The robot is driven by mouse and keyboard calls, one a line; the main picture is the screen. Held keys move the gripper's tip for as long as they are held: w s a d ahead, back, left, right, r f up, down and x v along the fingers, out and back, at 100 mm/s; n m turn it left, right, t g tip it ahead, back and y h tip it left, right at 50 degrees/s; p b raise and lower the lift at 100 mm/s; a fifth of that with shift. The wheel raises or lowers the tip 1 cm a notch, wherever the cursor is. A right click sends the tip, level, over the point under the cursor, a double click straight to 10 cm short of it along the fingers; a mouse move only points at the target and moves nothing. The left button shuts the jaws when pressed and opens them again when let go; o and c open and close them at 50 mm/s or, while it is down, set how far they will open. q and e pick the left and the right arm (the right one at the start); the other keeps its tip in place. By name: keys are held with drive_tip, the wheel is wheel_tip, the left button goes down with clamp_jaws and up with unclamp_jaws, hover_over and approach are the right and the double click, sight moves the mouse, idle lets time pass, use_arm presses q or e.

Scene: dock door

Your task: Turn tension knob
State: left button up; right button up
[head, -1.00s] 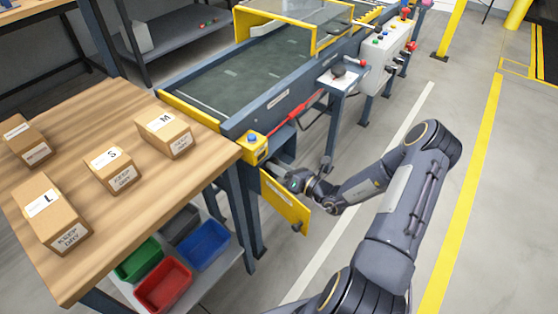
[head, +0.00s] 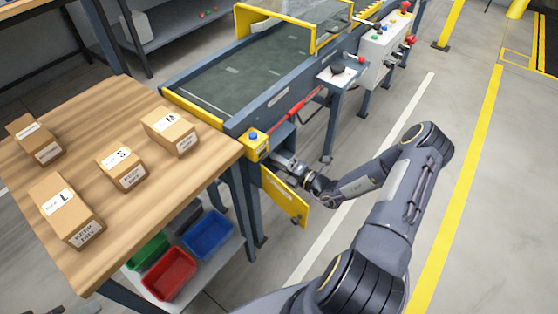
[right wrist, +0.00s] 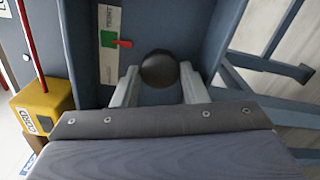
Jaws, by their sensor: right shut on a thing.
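The tension knob (right wrist: 159,68) is a dark round ball in the right wrist view, inside the blue-grey recess of the conveyor frame. My right gripper (right wrist: 158,84) has its two pale fingers on either side of the knob and is shut on it. In the head view my right gripper (head: 284,163) reaches into the conveyor's near end, above the open yellow door; the knob is hidden there. A white label plate (right wrist: 110,45) with a green patch and a red pointer is left of the knob. My left gripper cannot be made out.
The yellow door (head: 286,197) hangs open below my right gripper. A yellow box with a blue button (head: 253,142) sits beside the recess. A wooden table (head: 100,254) with several cartons stands left, bins beneath.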

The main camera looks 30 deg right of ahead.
idle(0.4)
drive_tip(key=o, duration=1)
drive_tip(key=shift+c, duration=0.2)
